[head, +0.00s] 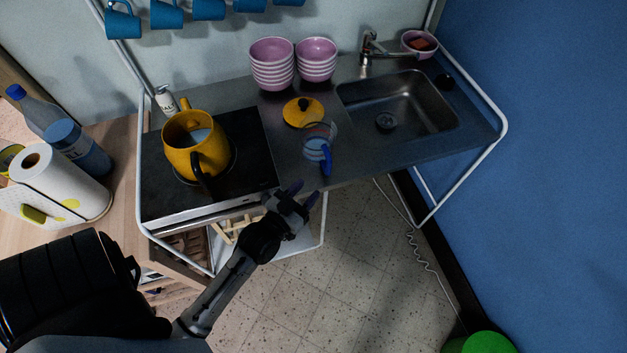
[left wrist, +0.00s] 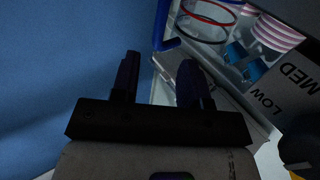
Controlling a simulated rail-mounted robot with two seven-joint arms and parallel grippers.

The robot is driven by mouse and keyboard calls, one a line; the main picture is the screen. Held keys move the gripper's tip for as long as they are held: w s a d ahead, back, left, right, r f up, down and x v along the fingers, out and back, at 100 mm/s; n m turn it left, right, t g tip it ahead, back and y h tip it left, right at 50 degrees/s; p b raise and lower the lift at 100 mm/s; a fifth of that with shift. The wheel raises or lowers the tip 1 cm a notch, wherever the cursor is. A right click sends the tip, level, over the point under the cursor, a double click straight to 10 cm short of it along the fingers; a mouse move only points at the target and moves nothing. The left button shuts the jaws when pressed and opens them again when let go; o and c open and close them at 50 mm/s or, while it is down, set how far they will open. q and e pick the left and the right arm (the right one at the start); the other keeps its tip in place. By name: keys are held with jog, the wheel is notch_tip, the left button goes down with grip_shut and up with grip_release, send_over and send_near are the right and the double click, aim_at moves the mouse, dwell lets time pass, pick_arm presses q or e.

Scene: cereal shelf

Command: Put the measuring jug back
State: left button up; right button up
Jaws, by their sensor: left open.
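The measuring jug (head: 318,135) is clear with a blue handle. It stands on the metal counter between the hob and the sink, its handle toward the front edge. My left gripper (head: 303,196) is open and empty, just in front of the counter edge and a little below the handle in the head view. In the left wrist view the gripper (left wrist: 160,82) shows two spread dark fingers. The blue handle (left wrist: 163,25) is beyond them, apart from them. My right gripper is not in view.
A yellow pot (head: 190,151) stands on the hob (head: 258,172). A yellow lid (head: 302,110) lies behind the jug. Stacked pink bowls (head: 272,65) stand at the back, and the sink (head: 430,112) is at right. Blue mugs (head: 166,14) hang above. Open floor lies in front.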

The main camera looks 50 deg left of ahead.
pick_arm(q)
jog(key=s+d+f+m+g+h, duration=0.1)
jog(key=s+d+f+g, duration=0.3)
jog(key=s+g, duration=0.3)
jog(key=s+d+f+m+g+h, duration=0.2)
jog(key=s+d+f+g, duration=0.2)
jog(key=s+g, duration=0.3)
jog(key=s, duration=0.3)
jog(key=shift+d+m, duration=0.2)
jog(key=shift+m, duration=0.1)
